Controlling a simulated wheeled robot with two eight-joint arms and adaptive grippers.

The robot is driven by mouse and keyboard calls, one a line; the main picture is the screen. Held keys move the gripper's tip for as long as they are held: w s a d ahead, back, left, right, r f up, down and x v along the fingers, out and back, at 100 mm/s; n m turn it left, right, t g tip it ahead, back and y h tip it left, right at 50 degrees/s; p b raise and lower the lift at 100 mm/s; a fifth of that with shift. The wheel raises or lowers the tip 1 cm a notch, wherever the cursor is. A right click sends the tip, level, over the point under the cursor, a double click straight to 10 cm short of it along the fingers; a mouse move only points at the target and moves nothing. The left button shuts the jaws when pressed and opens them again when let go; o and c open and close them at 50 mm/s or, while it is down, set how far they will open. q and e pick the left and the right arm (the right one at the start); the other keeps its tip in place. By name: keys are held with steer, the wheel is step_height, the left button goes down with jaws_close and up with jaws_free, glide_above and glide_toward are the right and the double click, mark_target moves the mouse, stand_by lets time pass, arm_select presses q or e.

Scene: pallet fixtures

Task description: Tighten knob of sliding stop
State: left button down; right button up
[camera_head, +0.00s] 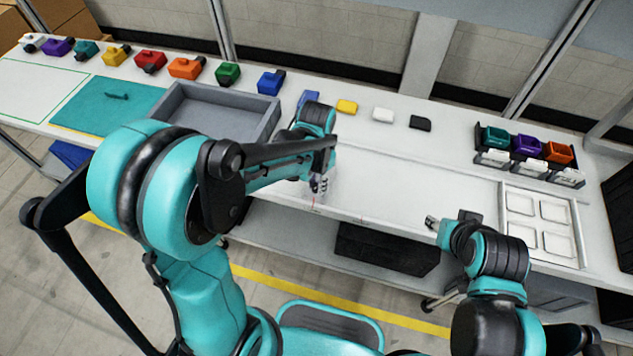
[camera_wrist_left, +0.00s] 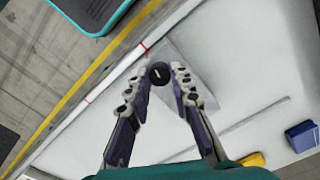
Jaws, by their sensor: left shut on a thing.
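The black round knob (camera_wrist_left: 160,73) with a light mark on top sits between my left fingertips in the left wrist view. My left gripper (camera_head: 318,184) is at the front edge of the white table, pointing down, and is shut on the knob; in the left wrist view its fingers (camera_wrist_left: 160,80) flank it. The sliding stop under the knob shows only as a pale block (camera_wrist_left: 192,60), hard to tell from the white surface. In the head view my gripper hides the knob. My right gripper (camera_head: 433,222) hangs near the front edge, apart from the stop; its jaws are too small to read.
The white table (camera_head: 400,185) is clear between the grippers. A grey tray (camera_head: 215,118) lies left. Yellow (camera_head: 346,106), white (camera_head: 382,114) and black (camera_head: 420,123) blocks stand behind. A white compartment tray (camera_head: 540,222) and a rack of coloured parts (camera_head: 526,150) are at right.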

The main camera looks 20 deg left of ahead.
arm_select(q)
steer(key=m, duration=1.1)
steer(key=shift+m, duration=2.1)
steer(key=c, duration=1.3)
jaws_free()
steer(key=shift+c, duration=0.2)
